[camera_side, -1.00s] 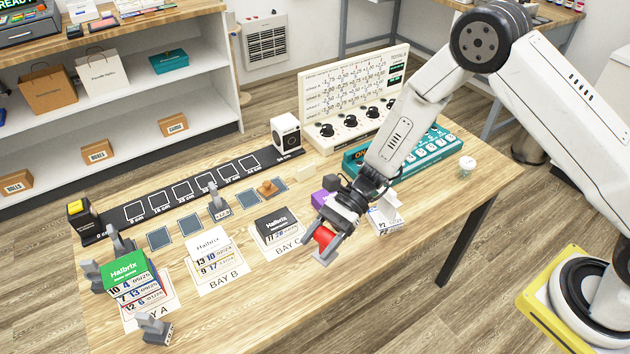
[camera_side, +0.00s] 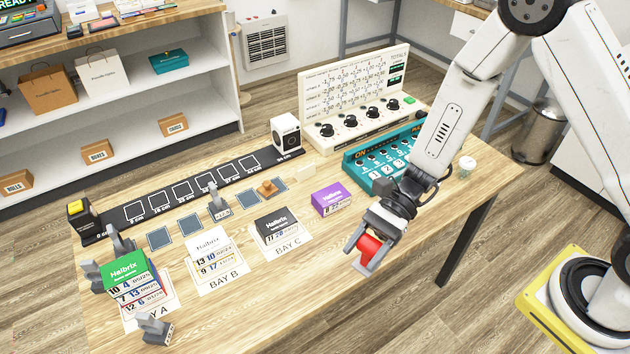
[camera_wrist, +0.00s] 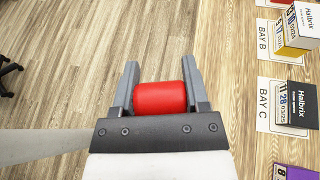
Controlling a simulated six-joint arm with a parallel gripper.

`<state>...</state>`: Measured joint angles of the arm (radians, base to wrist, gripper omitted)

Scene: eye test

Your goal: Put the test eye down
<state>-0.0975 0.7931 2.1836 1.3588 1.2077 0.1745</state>
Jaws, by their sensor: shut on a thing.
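My gripper (camera_side: 365,256) is shut on the test eye, a red rounded cylinder (camera_side: 370,246), near the table's front edge. In the wrist view the red cylinder (camera_wrist: 160,98) sits between the two grey fingers of my gripper (camera_wrist: 160,66), with bare floor showing beyond it and the tabletop to the right. The fingers hide its sides, and no marking shows on it. It looks held above the tabletop; the exact height cannot be told.
A purple box (camera_side: 330,198) stands left of my gripper. A black-topped box (camera_side: 276,228) at Bay C, a white box (camera_side: 210,243) at Bay B and a green-topped stack (camera_side: 130,275) at Bay A stand further left. A teal button panel (camera_side: 372,165) is behind.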

